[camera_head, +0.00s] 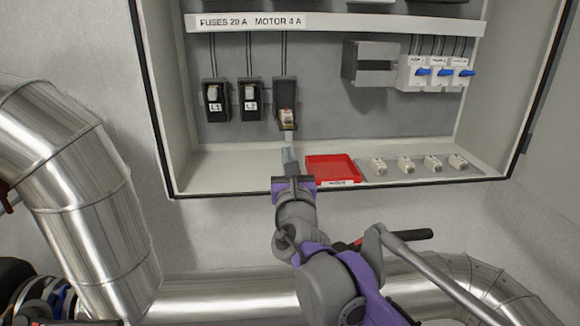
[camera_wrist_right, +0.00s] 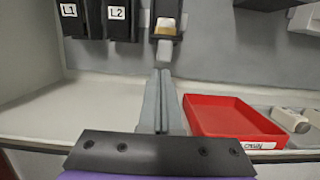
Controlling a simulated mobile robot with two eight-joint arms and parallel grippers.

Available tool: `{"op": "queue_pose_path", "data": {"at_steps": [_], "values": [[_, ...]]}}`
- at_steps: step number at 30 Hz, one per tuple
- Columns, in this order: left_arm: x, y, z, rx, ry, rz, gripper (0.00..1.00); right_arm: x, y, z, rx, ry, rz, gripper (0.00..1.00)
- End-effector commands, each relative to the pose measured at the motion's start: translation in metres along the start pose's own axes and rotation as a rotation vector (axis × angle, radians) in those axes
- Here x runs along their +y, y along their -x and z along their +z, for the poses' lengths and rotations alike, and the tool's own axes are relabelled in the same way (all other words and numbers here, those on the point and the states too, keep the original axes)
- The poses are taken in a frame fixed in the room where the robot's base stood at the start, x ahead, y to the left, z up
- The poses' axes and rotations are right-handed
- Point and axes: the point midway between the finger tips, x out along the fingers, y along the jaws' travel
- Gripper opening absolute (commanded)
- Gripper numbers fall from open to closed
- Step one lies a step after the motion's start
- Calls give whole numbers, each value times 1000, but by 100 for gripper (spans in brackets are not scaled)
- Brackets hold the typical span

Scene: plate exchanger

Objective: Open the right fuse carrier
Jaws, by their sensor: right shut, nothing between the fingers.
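The right fuse carrier (camera_head: 285,92) is the third black unit in the row, under the MOTOR 4 A label. It appears swung open: its lower part tips outward, and a cream and brown fuse (camera_head: 287,116) shows in it. It also shows at the top of the right wrist view (camera_wrist_right: 165,27), with a pale tab hanging below. My right gripper (camera_head: 288,152) is just below the carrier, pointing up at it. Its grey fingers (camera_wrist_right: 160,76) are together and empty, with a small gap to the tab. My left gripper is not in view.
Carriers L1 (camera_head: 215,100) and L2 (camera_head: 251,98) stand to the left, upright. A red tray (camera_head: 331,167) lies on the cabinet floor right of the gripper, beside a grey holder with several spare fuses (camera_head: 405,165). Blue-lever breakers (camera_head: 417,73) are at upper right. The floor at left is clear.

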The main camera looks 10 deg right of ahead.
Motion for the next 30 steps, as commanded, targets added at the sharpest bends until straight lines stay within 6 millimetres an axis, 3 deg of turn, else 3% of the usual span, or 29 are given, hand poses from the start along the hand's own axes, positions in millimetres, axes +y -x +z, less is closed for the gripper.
{"op": "queue_pose_path", "data": {"at_steps": [4, 16, 30], "values": [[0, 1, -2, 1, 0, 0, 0, 0, -9, 0, 0, 1, -1, 0], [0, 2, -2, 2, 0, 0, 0, 0, -9, 1, 9, -1, -1, 0], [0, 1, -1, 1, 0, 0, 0, 0, -5, 18, 174, -1, 0, 0]]}}
